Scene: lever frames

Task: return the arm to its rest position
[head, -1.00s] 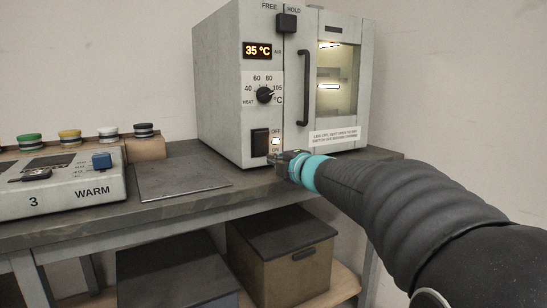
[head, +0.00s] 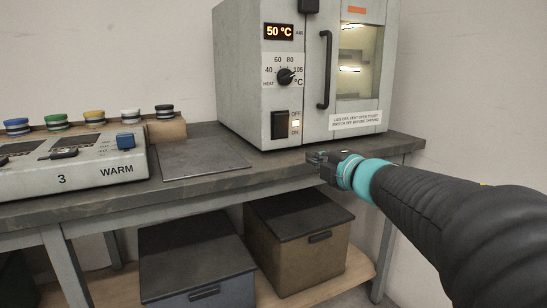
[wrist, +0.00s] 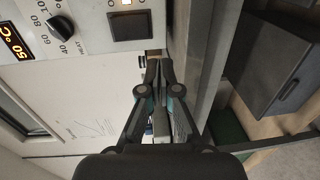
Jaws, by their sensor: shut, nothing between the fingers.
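My gripper (head: 322,167) is at the end of my arm, just in front of the bench's front edge and below the oven's front in the head view. It is shut and empty. In the wrist view my gripper (wrist: 158,68) shows its fingers together, apart from the oven's rocker switch (wrist: 130,25). The grey oven (head: 245,90) stands on the bench. Its display (head: 279,31) reads 50 °C, its dial (head: 286,76) is on the front, and the lamp (head: 296,124) beside the switch is lit. The oven door with its black handle (head: 325,70) is shut.
The bench (head: 400,146) runs across under the oven. A WARM block unit (head: 120,170) stands at left, with a row of coloured caps behind it. A flat dark plate (head: 200,158) lies between. Two lidded boxes, one blue-grey (head: 200,285) and one tan (head: 290,255), sit on the lower shelf.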

